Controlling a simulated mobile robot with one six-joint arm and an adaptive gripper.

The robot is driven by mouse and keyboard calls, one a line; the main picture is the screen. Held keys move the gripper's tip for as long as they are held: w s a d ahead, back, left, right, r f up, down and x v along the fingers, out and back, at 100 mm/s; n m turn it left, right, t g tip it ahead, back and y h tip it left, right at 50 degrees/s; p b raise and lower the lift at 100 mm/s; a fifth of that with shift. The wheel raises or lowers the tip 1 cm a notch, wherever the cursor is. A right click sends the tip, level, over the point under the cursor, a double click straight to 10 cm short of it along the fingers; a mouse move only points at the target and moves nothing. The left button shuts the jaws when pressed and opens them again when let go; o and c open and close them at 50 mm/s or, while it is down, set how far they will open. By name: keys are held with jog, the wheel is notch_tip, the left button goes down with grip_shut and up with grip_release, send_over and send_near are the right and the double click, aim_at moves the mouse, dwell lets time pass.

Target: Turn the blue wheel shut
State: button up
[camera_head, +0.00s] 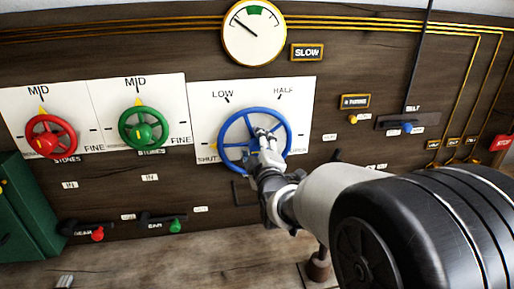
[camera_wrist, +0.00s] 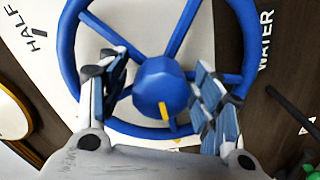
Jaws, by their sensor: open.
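The blue wheel (camera_head: 222,140) is mounted on a white panel (camera_head: 305,92) marked SHUT, LOW, HALF and, partly hidden, OPEN. In the wrist view its blue hub (camera_wrist: 160,82) and spokes fill the middle, with a yellow mark (camera_wrist: 166,114) on the hub's lower edge. My gripper (camera_head: 265,134) is in front of the wheel and hides part of its middle and lower right. In the wrist view my open gripper (camera_wrist: 160,76) has one finger on each side of the hub, with gaps between. Whether the fingers touch a spoke cannot be told.
A red wheel (camera_head: 45,142) and a green wheel (camera_head: 138,131) are to the left. A dial (camera_head: 254,32) is above, beside a SLOW sign (camera_head: 307,52). A blue belt knob (camera_head: 407,128) is to the right. Red (camera_head: 97,235) and green (camera_head: 174,226) handles are below left.

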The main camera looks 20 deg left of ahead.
jog(key=v, duration=1.2)
jog(key=shift+f, duration=0.1)
jog(key=s+d+f+m+g+h, duration=0.1)
jog(key=s+d+m+g+h, duration=0.3)
jog(key=d, duration=0.6)
jog(key=s+d+f+m+h, duration=0.2)
jog(key=d+m, duration=0.4)
jog(key=d, duration=0.3)
jog(key=s+d+f+m+g+h, duration=0.1)
jog(key=s+d+f+m+g, duration=0.1)
jog(key=s+d, duration=0.4)
jog(key=s+d+f+m+g+h, duration=0.2)
jog(key=s+d+m+g, duration=0.2)
jog(key=s, duration=1)
jog(key=d+m, duration=0.2)
jog(key=m, duration=0.1)
jog(key=shift+s+d+f, duration=0.3)
jog(key=shift+s, duration=0.1)
